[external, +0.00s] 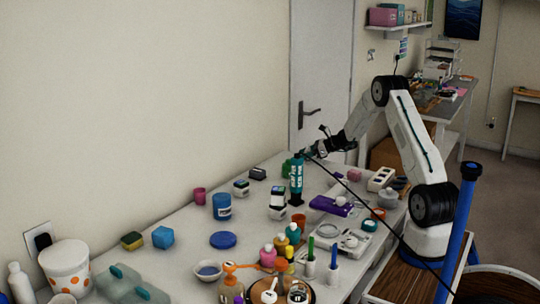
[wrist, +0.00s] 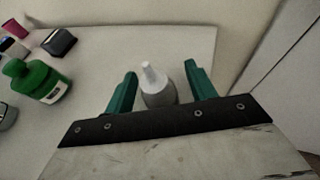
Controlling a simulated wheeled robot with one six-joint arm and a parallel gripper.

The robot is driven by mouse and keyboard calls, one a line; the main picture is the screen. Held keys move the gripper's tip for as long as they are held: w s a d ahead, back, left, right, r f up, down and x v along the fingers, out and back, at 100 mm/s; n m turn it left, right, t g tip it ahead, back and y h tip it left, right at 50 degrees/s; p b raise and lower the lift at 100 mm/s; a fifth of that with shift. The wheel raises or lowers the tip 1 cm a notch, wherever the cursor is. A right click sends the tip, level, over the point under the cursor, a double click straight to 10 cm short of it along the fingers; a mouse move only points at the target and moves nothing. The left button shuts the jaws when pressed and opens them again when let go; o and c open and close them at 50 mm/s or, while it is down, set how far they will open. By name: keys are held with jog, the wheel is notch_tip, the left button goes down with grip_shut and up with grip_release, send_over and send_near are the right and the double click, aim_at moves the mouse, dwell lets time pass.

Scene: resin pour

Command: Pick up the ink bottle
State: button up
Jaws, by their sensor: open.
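A small grey-white bottle (wrist: 158,92) with a pointed nozzle stands between the teal fingers of my gripper (wrist: 161,68) in the wrist view. It looks like the ink bottle, but no label shows. My gripper is open, with a gap between each finger and the bottle; its lower part is hidden by the gripper's dark front edge. In the external view my gripper (external: 302,157) is low over the far end of the table, and the small bottle cannot be made out there.

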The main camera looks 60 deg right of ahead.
jog(key=c, duration=1.1)
jog(key=shift+r, duration=0.15)
